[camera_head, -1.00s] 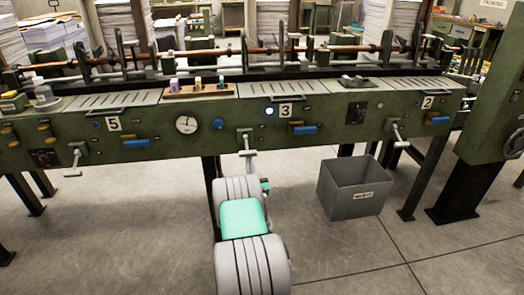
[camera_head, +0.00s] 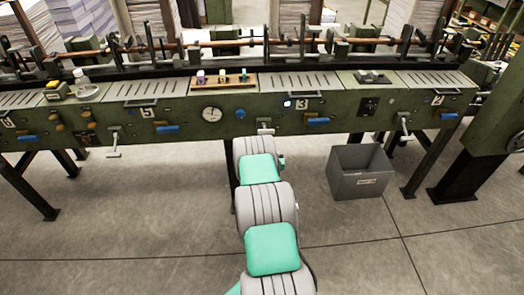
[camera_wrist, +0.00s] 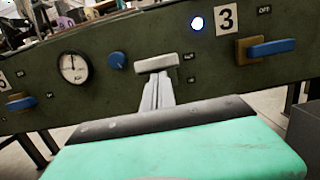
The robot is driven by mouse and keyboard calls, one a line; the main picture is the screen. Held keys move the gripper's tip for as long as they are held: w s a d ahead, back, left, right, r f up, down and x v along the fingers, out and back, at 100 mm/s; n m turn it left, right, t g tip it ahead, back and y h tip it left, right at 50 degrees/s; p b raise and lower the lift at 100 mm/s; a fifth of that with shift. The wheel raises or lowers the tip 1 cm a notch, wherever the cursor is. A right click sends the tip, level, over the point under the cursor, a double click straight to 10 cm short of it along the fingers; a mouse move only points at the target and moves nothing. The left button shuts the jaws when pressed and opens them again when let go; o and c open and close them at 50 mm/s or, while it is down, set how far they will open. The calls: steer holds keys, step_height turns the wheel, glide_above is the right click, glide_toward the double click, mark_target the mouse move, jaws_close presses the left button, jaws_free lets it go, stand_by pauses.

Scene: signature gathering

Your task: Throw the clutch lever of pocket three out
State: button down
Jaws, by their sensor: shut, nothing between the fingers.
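The grey T-shaped lever left of and below the 3 plate is on the green machine front; its crossbar (camera_head: 265,131) shows just beyond my arm. In the wrist view the crossbar (camera_wrist: 157,63) is roughly level, right above my fingertips. Small labels (camera_wrist: 190,57) sit to its right, too small to read surely. My gripper (camera_wrist: 156,90) is shut and empty, its fingers just under the crossbar; I cannot tell whether they touch it. In the head view my arm hides the fingers. The lever's shaft is mostly hidden.
A blue knob (camera_wrist: 117,62) and a dial (camera_wrist: 74,67) are to the left. A grey bin (camera_head: 360,172) stands on the floor at right. The left floor is clear.

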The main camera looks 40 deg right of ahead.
steer(key=shift+w+d+r+p, duration=0.15)
steer(key=shift+r+p, duration=0.15)
steer(key=shift+r, duration=0.25)
steer(key=shift+w+d+r+p, duration=0.15)
steer(key=shift+r+p, duration=0.15)
steer(key=shift+r, duration=0.35)
step_height(320, 180, down, 6)
steer(key=s+a+b, duration=0.1)
steer(key=s+b, duration=0.1)
steer(key=b, duration=0.6)
steer(key=s+a+r+b, duration=0.2)
steer(key=s+a+b, duration=0.2)
steer(key=s+a, duration=0.3)
steer(key=shift+s+r+b, duration=0.3)
steer(key=shift+b, duration=0.1)
steer(key=shift+d, duration=0.1)
